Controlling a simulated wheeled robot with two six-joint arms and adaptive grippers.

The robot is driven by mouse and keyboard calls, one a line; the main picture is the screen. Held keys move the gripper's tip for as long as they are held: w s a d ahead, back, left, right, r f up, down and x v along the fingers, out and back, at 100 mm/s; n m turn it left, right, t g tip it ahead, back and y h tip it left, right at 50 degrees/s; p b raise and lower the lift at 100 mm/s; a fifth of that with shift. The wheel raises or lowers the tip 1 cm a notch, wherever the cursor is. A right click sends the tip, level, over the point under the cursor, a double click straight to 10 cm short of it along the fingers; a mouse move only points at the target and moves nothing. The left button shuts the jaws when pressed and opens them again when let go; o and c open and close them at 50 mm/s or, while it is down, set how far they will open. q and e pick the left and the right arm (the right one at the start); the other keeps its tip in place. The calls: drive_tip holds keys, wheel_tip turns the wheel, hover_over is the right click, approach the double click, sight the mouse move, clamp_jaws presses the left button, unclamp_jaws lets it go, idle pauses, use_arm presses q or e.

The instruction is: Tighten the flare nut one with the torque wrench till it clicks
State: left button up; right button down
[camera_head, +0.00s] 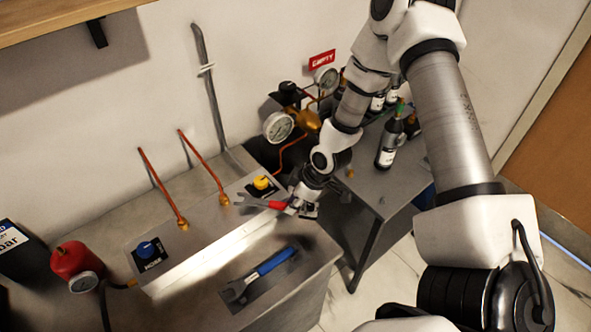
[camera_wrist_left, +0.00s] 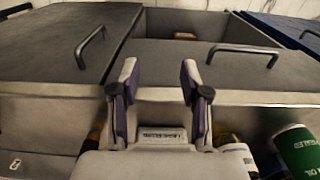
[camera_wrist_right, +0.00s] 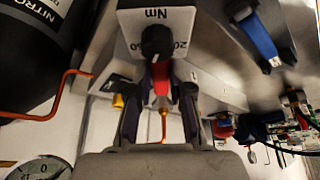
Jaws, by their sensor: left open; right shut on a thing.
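My right gripper (camera_head: 303,203) is shut on the red handle of a wrench (camera_head: 266,204). The wrench's open grey jaw points left, close to the brass flare nut (camera_head: 224,199) under the right copper pipe. I cannot tell whether they touch. A second flare nut (camera_head: 183,224) sits under the left copper pipe. A blue-handled wrench (camera_head: 272,263) lies on a dark patch at the bench front. In the right wrist view, the red handle (camera_wrist_right: 161,77) is between the fingers. My left gripper (camera_wrist_left: 159,76) is open and empty, facing grey drawers or lids with handles.
A black knob (camera_wrist_right: 157,41) on a plate marked Nm is near the right fingers. A gauge (camera_head: 278,127) and bottles (camera_head: 390,147) stand behind. A red gauged device (camera_head: 75,262) is at left.

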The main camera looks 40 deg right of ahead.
sight(274, 204)
idle(0.6)
drive_tip(key=shift+w+a+f, duration=0.15)
drive_tip(key=shift+a, duration=0.05)
drive_tip(key=shift+w+a+b, duration=0.65)
drive_tip(key=shift+w+b, duration=0.1)
drive_tip(key=shift+b, duration=1.45)
drive_tip(key=shift+w+r+p, duration=0.1)
drive_tip(key=shift+r+p, duration=0.1)
drive_tip(key=shift+p, duration=0.4)
drive_tip(key=shift+w+a+p, duration=0.3)
drive_tip(key=shift+p, duration=0.35)
drive_tip(key=shift+w+a+p, duration=0.4)
drive_tip(key=shift+p, duration=0.25)
drive_tip(key=shift+f, duration=0.1)
idle(0.3)
